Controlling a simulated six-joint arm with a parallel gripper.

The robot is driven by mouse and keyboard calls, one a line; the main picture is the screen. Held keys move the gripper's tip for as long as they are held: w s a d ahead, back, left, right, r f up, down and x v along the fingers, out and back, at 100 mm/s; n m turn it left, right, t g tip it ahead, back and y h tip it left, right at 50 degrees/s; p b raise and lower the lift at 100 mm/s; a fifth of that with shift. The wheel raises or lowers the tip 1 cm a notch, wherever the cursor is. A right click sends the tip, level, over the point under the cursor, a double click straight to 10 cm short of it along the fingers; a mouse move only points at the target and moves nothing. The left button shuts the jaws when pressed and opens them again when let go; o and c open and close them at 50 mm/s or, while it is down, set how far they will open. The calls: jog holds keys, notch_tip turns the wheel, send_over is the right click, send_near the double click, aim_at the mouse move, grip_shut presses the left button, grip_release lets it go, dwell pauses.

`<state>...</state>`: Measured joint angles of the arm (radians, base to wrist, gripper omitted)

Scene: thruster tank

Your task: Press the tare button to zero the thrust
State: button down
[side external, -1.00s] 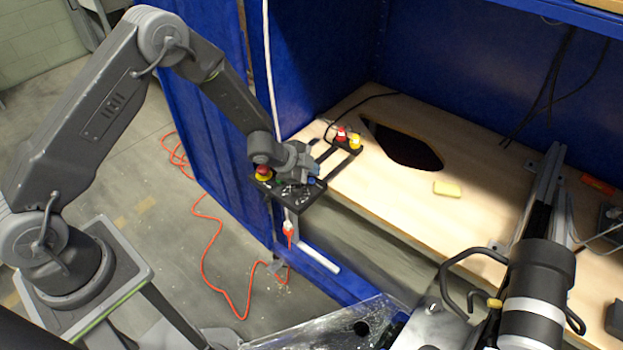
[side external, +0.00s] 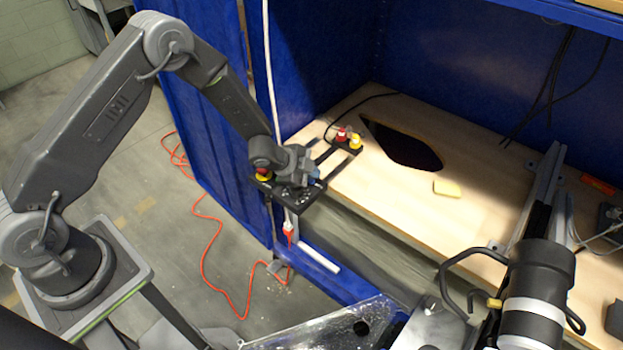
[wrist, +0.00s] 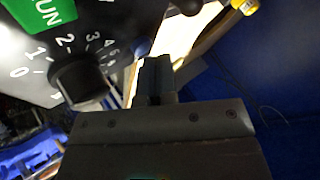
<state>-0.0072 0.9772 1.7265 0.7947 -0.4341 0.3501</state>
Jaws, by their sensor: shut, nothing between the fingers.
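The black control panel (side external: 262,187) sits on a bracket at the bench's left front corner. A blue button (side external: 314,182) shows at its right end, partly behind my gripper (side external: 308,172). In the wrist view the panel (wrist: 105,20) carries a green RUN label (wrist: 30,22) and a black knob (wrist: 82,82) with a number scale. A small blue part (wrist: 143,46), likely the same button, shows at the panel's edge beside my fingertips (wrist: 154,68). My gripper is shut and empty, close over the panel. I cannot tell whether it touches the button. No tare label is readable.
Red (side external: 341,135) and yellow (side external: 355,142) parts stand on the bracket behind.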

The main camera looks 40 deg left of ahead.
aim_at(311, 182)
jog(key=shift+s+f, duration=0.25)
jog(key=shift+f, duration=0.4)
dwell(0.6)
jog(key=shift+r, duration=0.9)
jog(key=shift+r, duration=2.55)
